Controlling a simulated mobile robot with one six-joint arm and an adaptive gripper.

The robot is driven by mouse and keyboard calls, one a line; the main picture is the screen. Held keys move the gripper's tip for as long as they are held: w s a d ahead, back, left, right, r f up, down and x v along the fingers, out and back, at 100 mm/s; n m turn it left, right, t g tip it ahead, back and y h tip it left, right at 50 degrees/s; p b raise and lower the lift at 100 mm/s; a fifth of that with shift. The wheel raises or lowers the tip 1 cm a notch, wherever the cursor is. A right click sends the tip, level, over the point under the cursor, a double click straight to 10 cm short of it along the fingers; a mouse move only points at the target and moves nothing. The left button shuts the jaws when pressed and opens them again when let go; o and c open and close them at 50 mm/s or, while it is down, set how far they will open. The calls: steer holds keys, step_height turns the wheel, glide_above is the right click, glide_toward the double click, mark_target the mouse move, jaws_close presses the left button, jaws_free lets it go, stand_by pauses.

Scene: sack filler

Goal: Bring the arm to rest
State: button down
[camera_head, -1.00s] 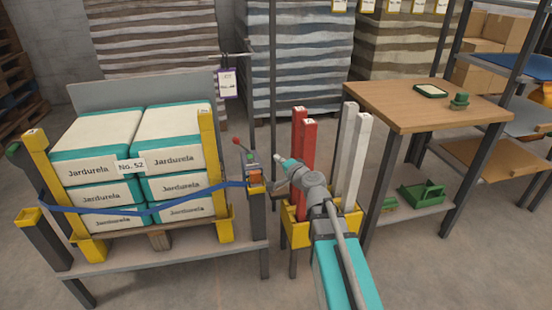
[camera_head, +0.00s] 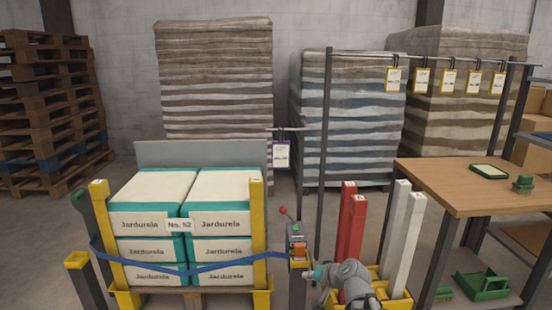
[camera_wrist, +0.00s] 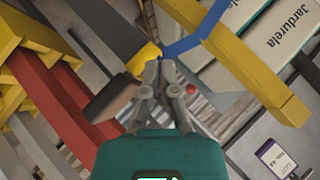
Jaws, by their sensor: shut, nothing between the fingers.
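My arm reaches in from the bottom of the head view. My gripper (camera_head: 309,274) is small there, beside the post that carries the strap's ratchet box (camera_head: 298,250). In the wrist view my gripper (camera_wrist: 160,68) has its two fingers shut, with nothing between them. The yellow post top (camera_wrist: 144,58) and the blue strap (camera_wrist: 195,40) show just past the fingertips. I cannot tell whether the fingers touch the post. The blue strap also runs across the front of the stacked Jardurela sacks (camera_head: 150,225) in the head view.
Red posts (camera_head: 350,225) and white posts (camera_head: 403,235) stand upright in a yellow holder (camera_head: 398,302) right of my gripper. A wooden table (camera_head: 450,185) is further right. Tall sack stacks (camera_head: 215,90) and pallets (camera_head: 45,110) stand behind. A red-knobbed lever (camera_head: 283,210) rises by the ratchet box.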

steer(key=s+d+f+n+g+h, duration=0.2)
steer(key=s+d+f+g+h, duration=0.15)
steer(key=s, duration=0.35)
steer(key=s+d+f+n+g+h, duration=0.1)
steer(key=s+d+f+g+h, duration=0.3)
steer(key=s, duration=0.3)
step_height(320, 180, up, 33)
steer(key=p, duration=3.3)
steer(key=shift+s+a+g, duration=0.2)
steer(key=shift+a+g, duration=0.1)
steer(key=shift+g, duration=0.05)
